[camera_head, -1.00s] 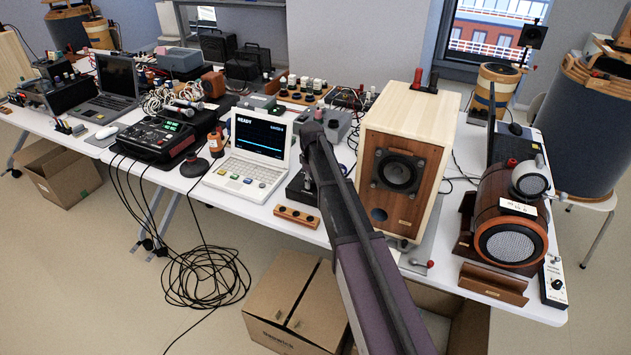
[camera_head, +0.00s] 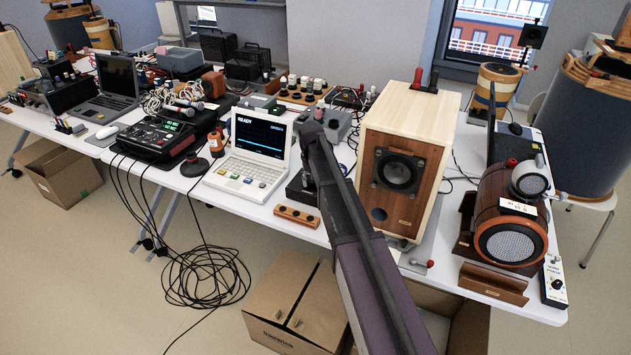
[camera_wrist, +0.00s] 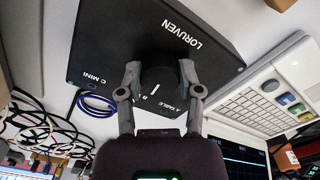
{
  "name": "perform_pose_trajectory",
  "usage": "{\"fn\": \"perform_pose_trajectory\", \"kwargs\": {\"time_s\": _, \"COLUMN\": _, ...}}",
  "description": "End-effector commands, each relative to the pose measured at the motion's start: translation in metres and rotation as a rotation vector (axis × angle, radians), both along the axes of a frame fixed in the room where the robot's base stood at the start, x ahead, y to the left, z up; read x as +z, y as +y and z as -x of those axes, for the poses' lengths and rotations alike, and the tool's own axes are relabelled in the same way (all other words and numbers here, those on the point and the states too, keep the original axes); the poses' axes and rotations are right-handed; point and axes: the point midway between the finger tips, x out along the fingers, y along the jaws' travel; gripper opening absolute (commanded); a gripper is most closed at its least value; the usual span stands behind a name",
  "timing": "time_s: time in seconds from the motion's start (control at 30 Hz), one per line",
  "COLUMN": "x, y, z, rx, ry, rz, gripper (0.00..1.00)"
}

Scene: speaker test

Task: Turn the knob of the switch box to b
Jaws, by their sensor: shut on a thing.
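The switch box is a dark box lettered LORUVEN (camera_wrist: 115,30), upside down in the wrist view, with labels C MINI, B and A TABLE. Its round black knob (camera_wrist: 159,78) bears a white line by the letter B; the fingers partly cover this area, so I cannot tell the exact alignment. My gripper (camera_wrist: 160,72) is shut on the knob, one finger on each side. In the head view the switch box (camera_head: 298,190) stands on the table, partly behind my arm; the gripper's fingers cannot be made out there.
A white computer (camera_head: 246,160) stands close to the left of the box, and a wooden speaker (camera_head: 425,130) to the right. A small wooden block (camera_head: 297,217) lies in front. Coiled black cables (camera_head: 205,278) and a cardboard box (camera_head: 290,310) are on the floor.

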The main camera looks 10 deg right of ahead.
Motion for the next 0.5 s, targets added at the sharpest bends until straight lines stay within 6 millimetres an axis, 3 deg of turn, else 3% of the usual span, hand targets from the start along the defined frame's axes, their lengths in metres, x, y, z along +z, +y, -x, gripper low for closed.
{"fn": "perform_pose_trajectory", "kwargs": {"time_s": 0.5, "x": 0.0004, "y": 0.0003, "z": -0.0051, "rx": -0.102, "ry": -0.009, "rz": -0.002, "gripper": 0.0}}
